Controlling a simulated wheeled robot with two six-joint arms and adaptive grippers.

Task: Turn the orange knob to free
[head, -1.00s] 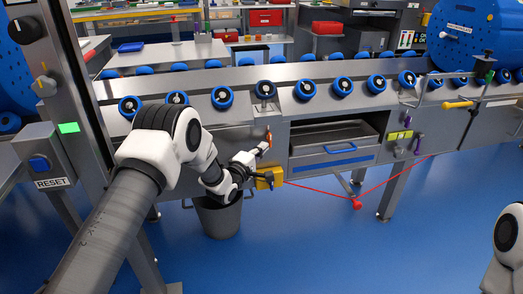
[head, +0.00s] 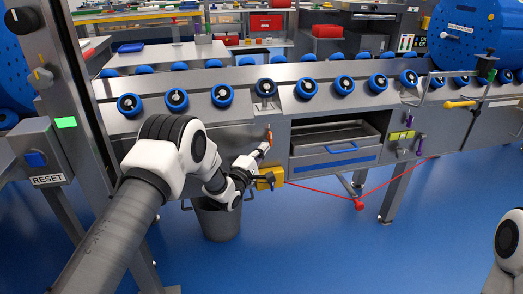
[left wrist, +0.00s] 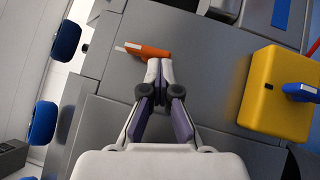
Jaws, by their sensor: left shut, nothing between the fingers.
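The orange knob (head: 269,136) is a small bar-like handle on the grey front panel of the machine. In the left wrist view the knob (left wrist: 146,51) lies nearly crosswise, with a white mark by its left end. My left gripper (head: 264,149) is at the panel just below the knob. In the left wrist view the left gripper (left wrist: 160,66) is shut and empty, its tips at the lower edge of the knob's right part. I cannot tell whether they touch it. My right gripper is out of view; only part of the right arm shows at lower right.
A yellow box (head: 270,178) with a blue switch sits just below and right of the knob; it also shows in the left wrist view (left wrist: 276,93). A red cord (head: 320,194) runs from it. A grey bucket (head: 220,222) stands below. A drawer (head: 332,156) is to the right.

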